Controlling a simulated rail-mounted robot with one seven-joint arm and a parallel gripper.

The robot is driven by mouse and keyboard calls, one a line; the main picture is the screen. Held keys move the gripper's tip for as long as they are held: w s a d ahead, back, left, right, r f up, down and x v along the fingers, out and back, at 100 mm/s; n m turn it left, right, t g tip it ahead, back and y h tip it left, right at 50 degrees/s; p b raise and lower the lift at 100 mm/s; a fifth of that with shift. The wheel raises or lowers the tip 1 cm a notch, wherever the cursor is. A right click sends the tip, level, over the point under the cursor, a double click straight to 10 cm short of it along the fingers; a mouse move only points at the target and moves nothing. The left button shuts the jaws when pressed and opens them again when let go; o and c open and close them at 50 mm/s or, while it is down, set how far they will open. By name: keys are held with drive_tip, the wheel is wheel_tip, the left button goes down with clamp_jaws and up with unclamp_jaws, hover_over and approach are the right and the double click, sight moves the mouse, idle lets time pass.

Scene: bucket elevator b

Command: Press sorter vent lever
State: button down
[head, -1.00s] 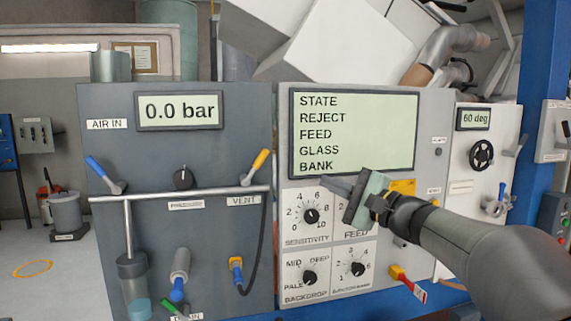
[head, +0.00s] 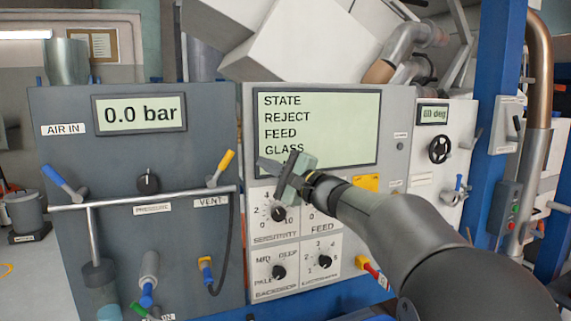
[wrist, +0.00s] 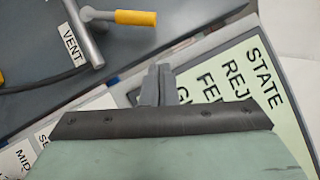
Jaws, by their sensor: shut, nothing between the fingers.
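The vent lever (head: 222,167) has a yellow handle angled up and right, on the pipe at the right side of the dark grey panel (head: 190,240), above the VENT label. In the wrist view the yellow lever (wrist: 135,17) shows at the upper left, apart from the fingers. My gripper (head: 262,165) is shut and empty, in front of the lower left of the display, to the right of the lever. The closed fingers (wrist: 158,85) also show in the wrist view.
The display (head: 318,125) and several knobs, such as the sensitivity knob (head: 279,213), are on the white panel close to my gripper. A blue air-in lever (head: 62,181) is at the left. A black hose (head: 230,250) hangs below the vent lever.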

sight(221, 165)
drive_tip(key=a, duration=0.1)
drive_tip(key=a+r+p, duration=0.1)
drive_tip(key=a, duration=0.2)
drive_tip(key=shift+w+a+r+p, duration=0.2)
drive_tip(key=shift+a+r+p, duration=0.05)
drive_tip(key=shift+r+p, duration=0.15)
